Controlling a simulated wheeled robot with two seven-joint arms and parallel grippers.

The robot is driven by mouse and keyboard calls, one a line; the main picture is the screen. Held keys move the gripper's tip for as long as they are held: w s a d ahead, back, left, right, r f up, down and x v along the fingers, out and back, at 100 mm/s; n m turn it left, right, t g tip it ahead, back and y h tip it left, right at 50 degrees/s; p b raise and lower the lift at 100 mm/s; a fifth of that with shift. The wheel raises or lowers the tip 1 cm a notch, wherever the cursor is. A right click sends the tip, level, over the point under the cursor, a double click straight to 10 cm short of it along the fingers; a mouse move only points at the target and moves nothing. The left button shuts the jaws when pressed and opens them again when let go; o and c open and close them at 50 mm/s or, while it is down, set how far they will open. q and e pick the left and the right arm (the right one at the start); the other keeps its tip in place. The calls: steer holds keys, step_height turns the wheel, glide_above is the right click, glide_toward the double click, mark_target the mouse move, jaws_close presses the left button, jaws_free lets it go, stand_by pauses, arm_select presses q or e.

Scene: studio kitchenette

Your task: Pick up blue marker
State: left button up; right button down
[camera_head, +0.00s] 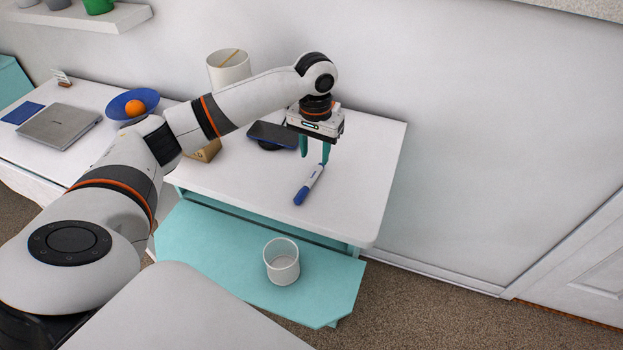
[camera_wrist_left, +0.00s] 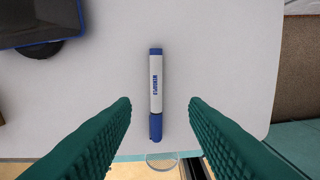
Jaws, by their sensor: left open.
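The blue marker (camera_head: 309,184) lies flat on the white table top, with a white middle and a blue cap toward the table's front edge. It also shows in the left wrist view (camera_wrist_left: 156,92), lengthwise between the two fingers. My left gripper (camera_head: 314,152) points down above the table near the marker's far end in the head view. Its teal fingers also show in the left wrist view (camera_wrist_left: 160,104), spread wide with the marker between and apart from both. It is open and empty. My right gripper is not in view.
A dark phone-like device (camera_head: 272,134) lies behind the gripper. A white cup (camera_head: 282,262) stands on the teal lower shelf (camera_head: 215,245). A laptop (camera_head: 60,126) and a blue bowl (camera_head: 118,108) with an orange stand at left. The table (camera_head: 360,190) right of the marker is clear.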

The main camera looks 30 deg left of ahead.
mark_target(312, 177)
arm_select(q)
steer(key=shift+s+f, duration=0.1)
steer(key=shift+f, duration=0.9)
steer(key=shift+a+f+p, duration=0.1)
steer(key=shift+f+p, duration=0.2)
steer(key=shift+f, duration=0.4)
step_height(312, 177, down, 4)
steer(key=shift+s+a+r+p, duration=0.15)
steer(key=shift+r+p, duration=0.1)
steer(key=shift+p, duration=0.15)
steer(key=shift+f, duration=0.4)
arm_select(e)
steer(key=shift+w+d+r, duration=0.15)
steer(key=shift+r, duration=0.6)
arm_select(q)
steer(key=shift+c, duration=0.2)
jaws_close()
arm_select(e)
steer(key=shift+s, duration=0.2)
